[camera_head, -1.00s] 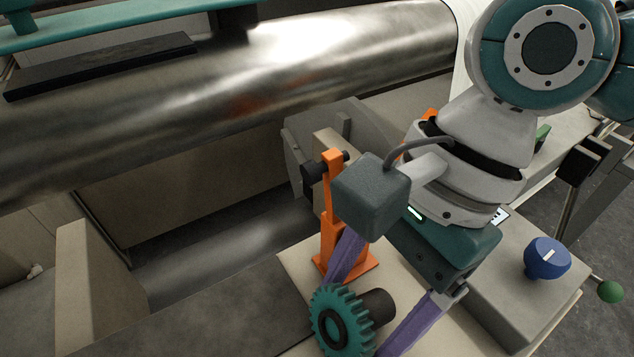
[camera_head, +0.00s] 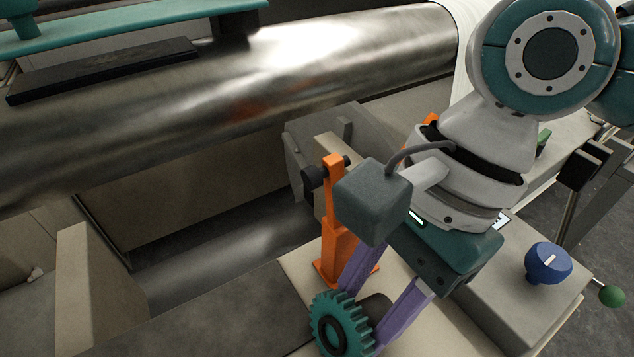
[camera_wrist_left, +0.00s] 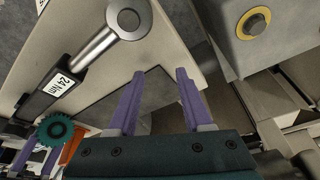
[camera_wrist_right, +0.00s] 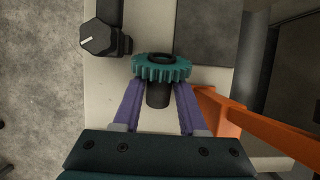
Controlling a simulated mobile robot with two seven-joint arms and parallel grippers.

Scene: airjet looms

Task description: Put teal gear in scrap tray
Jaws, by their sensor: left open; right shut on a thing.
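The teal gear (camera_head: 341,324) is toothed, with a dark hub on one side, low in the head view near the cream work surface. It also shows in the right wrist view (camera_wrist_right: 161,67) and at the lower left of the left wrist view (camera_wrist_left: 55,129). My right gripper (camera_wrist_right: 160,92) has its purple fingers shut on the gear, one on each side of the dark hub. I cannot tell whether the gear touches the surface. My left gripper (camera_wrist_left: 160,75) is open and empty, outside the head view. I cannot make out a scrap tray.
An orange stand (camera_head: 334,225) rises close beside the right gripper. A blue knob (camera_head: 547,262) sits on a box at the right. A wrench marked 24 Nm (camera_wrist_left: 62,85) lies below the left gripper. The large metal roller (camera_head: 250,90) spans the back.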

